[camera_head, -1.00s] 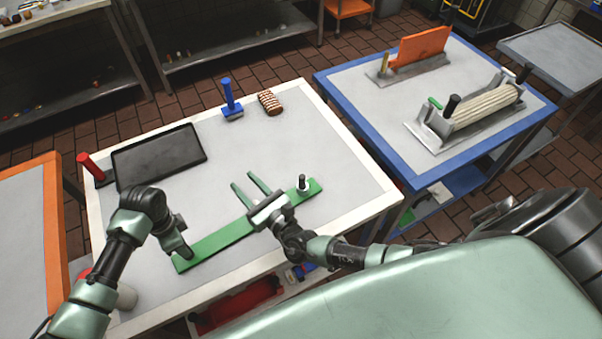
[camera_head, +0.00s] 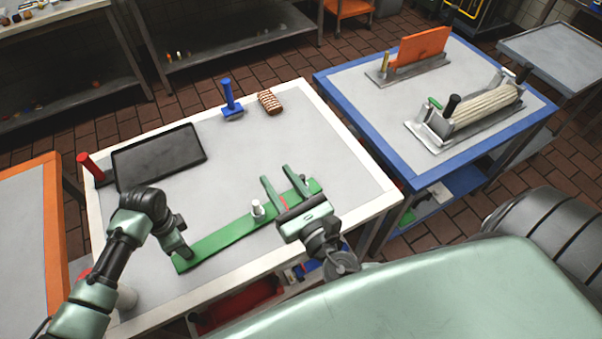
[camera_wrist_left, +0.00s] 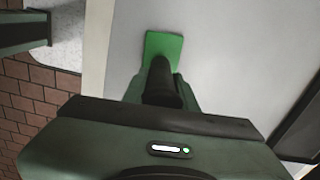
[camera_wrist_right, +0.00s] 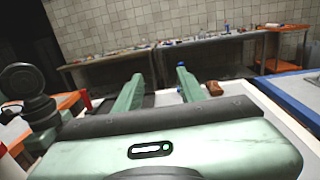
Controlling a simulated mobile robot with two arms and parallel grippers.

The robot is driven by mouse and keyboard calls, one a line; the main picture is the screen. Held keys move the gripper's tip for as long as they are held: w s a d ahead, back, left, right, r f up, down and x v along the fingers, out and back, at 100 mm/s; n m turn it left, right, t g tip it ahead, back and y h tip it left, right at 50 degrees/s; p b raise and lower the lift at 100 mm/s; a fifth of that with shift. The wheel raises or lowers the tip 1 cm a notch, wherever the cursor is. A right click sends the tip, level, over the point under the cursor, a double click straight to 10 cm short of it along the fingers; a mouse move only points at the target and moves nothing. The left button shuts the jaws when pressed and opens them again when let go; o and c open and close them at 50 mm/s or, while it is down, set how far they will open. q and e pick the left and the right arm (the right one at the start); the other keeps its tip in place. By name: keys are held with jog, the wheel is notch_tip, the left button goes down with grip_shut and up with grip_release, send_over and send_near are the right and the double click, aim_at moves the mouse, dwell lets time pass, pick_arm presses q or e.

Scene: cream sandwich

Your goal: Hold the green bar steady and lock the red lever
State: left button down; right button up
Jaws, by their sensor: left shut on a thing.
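The green bar (camera_head: 222,241) lies flat across the table. My left gripper (camera_head: 184,250) is at its left end. In the left wrist view its fingers are shut on a dark upright handle (camera_wrist_left: 162,84) by the green end of the bar. A white knob (camera_head: 257,210) stands on the bar. A small red piece (camera_head: 284,203), possibly the red lever, shows on the bar between my right fingers, partly hidden. My right gripper (camera_head: 276,174) is open and empty above the bar's right part, fingers pointing away from me. A second knob (camera_head: 305,181) is mostly hidden behind a finger.
A black tray (camera_head: 160,157) with a red-handled tool (camera_head: 91,167) beside it is at the table's left. A blue-handled tool (camera_head: 229,95) and a striped roll (camera_head: 270,102) are at the back. A blue-edged table (camera_head: 350,93) stands at the right. The middle back is clear.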

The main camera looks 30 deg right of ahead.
jog(key=s+d+r+h, duration=0.1)
jog(key=s+d+r, duration=0.1)
jog(key=s+r, duration=0.3)
jog(key=shift+d+r+m, duration=0.25)
jog(key=shift+r+m, duration=0.05)
jog(key=shift+r, duration=0.55)
